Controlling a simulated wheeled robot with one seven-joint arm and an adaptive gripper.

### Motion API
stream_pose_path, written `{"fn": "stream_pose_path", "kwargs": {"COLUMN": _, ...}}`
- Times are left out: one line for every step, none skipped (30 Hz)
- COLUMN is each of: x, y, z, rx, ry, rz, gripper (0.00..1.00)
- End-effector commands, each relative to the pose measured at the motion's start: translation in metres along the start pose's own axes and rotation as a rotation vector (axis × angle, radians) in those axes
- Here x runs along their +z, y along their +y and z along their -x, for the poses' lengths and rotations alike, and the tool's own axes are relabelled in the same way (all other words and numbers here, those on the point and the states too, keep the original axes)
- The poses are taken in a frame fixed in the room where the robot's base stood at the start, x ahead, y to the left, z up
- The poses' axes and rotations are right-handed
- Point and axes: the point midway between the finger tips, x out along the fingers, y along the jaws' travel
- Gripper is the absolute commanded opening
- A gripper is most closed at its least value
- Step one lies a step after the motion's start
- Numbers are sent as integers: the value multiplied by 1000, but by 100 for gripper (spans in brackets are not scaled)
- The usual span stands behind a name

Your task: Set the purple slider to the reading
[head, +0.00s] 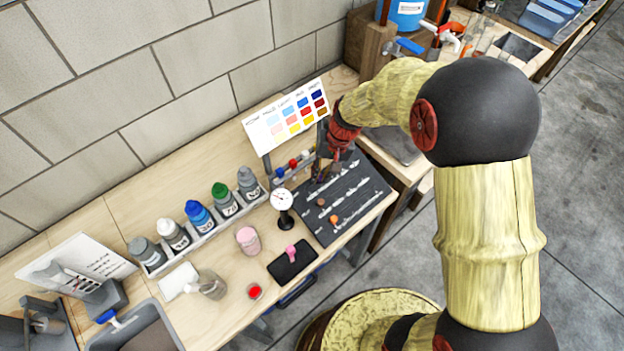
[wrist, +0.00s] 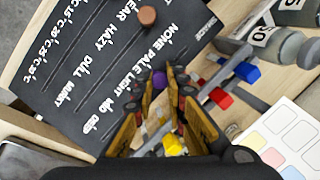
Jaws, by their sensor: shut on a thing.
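The purple slider (wrist: 158,79) sits between my fingertips in the wrist view, by the board row reading NONE, PALE, LIGHT, MID, DEEP. My gripper (wrist: 157,88) is shut on it. The slider is nearest PALE and LIGHT; its exact mark cannot be told. In the head view my gripper (head: 323,174) is low over the far left part of the black slider board (head: 372,188) and hides the slider. A colour chart (head: 262,135) stands behind the board; it also shows at the lower right of the wrist view (wrist: 300,125).
A brown knob (head: 321,202) and an orange knob (head: 334,219) sit on the board's other rows. A white dial gauge (head: 284,200) stands left of the board. Several bottles (head: 200,217) stand further left.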

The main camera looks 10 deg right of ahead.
Motion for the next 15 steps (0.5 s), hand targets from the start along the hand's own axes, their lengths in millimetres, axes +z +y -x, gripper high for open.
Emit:
{"fn": "stream_pose_path", "kwargs": {"x": -2, "y": 0, "z": 1, "rx": -1, "ry": 1, "rz": 0, "gripper": 0}}
{"fn": "stream_pose_path", "kwargs": {"x": -1, "y": 0, "z": 1, "rx": -1, "ry": 1, "rz": 1, "gripper": 0}}
{"fn": "stream_pose_path", "kwargs": {"x": -1, "y": 0, "z": 1, "rx": -1, "ry": 1, "rz": 1, "gripper": 0}}
{"fn": "stream_pose_path", "kwargs": {"x": -1, "y": 0, "z": 0, "rx": -1, "ry": 2, "rz": 1, "gripper": 0}}
{"fn": "stream_pose_path", "kwargs": {"x": -1, "y": 0, "z": 0, "rx": -1, "ry": 2, "rz": 1, "gripper": 0}}
{"fn": "stream_pose_path", "kwargs": {"x": -1, "y": 0, "z": 0, "rx": -1, "ry": 2, "rz": 1, "gripper": 0}}
{"fn": "stream_pose_path", "kwargs": {"x": -1, "y": 0, "z": 1, "rx": -1, "ry": 2, "rz": 1, "gripper": 0}}
{"fn": "stream_pose_path", "kwargs": {"x": -1, "y": 0, "z": 1, "rx": -1, "ry": 2, "rz": 1, "gripper": 15}}
{"fn": "stream_pose_path", "kwargs": {"x": -1, "y": 0, "z": 1, "rx": -1, "ry": 2, "rz": 1, "gripper": 18}}
{"fn": "stream_pose_path", "kwargs": {"x": -1, "y": 0, "z": 0, "rx": -1, "ry": 2, "rz": 1, "gripper": 19}}
{"fn": "stream_pose_path", "kwargs": {"x": -1, "y": 0, "z": 0, "rx": -1, "ry": 2, "rz": 1, "gripper": 21}}
{"fn": "stream_pose_path", "kwargs": {"x": -1, "y": 0, "z": 0, "rx": -1, "ry": 1, "rz": 1, "gripper": 23}}
{"fn": "stream_pose_path", "kwargs": {"x": -1, "y": 0, "z": 0, "rx": -1, "ry": 1, "rz": 1, "gripper": 25}}
{"fn": "stream_pose_path", "kwargs": {"x": -1, "y": 0, "z": 0, "rx": -1, "ry": 1, "rz": 1, "gripper": 27}}
{"fn": "stream_pose_path", "kwargs": {"x": -1, "y": 0, "z": 0, "rx": -1, "ry": 1, "rz": 1, "gripper": 29}}
